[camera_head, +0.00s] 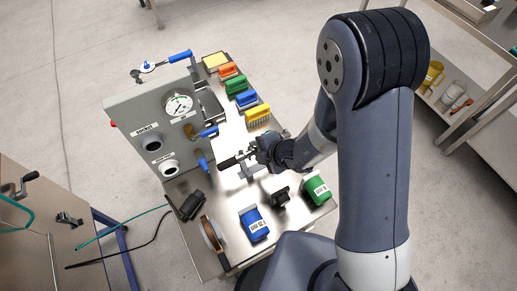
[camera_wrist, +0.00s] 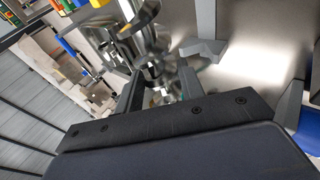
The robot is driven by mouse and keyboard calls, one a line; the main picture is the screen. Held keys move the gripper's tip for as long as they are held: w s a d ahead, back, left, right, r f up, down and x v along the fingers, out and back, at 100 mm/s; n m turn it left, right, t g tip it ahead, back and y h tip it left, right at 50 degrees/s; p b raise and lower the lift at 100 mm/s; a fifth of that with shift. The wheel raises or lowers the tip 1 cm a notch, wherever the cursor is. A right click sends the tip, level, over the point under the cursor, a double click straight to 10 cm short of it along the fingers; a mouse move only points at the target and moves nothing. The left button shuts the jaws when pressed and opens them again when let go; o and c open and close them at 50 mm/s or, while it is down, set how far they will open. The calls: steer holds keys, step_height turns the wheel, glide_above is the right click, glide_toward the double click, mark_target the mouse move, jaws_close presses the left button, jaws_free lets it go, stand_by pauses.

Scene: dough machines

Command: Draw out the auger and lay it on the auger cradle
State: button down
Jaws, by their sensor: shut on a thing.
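My gripper (camera_head: 262,153) is over the steel table, in front of the grey machine (camera_head: 150,115). In the wrist view my gripper (camera_wrist: 160,85) is shut on a shiny metal piece with curved flights, the auger (camera_wrist: 148,48). In the head view a dark end of the auger (camera_head: 231,162) sticks out left of my gripper, apart from the machine's front; my gripper hides much of the rest. Grey upright brackets, apparently the auger cradle (camera_head: 247,173), stand just below it; one bracket also shows in the wrist view (camera_wrist: 205,45). I cannot tell whether the auger touches them.
Several coloured brushes or blocks (camera_head: 257,115) line the table's back. Blue-handled levers (camera_head: 204,162) project from the machine.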

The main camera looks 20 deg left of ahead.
steer(key=shift+f+b, duration=3.25)
steer(key=shift+f, duration=0.5)
steer(key=c, duration=0.8)
jaws_free()
steer(key=shift+c, duration=0.2)
steer(key=shift+o, duration=0.5)
steer(key=o, duration=0.6)
steer(key=shift+o, duration=0.7)
steer(key=shift+s+d+f, duration=0.1)
steer(key=shift+f, duration=0.05)
steer(key=shift+s+d+f, duration=0.1)
steer(key=shift+c, duration=0.3)
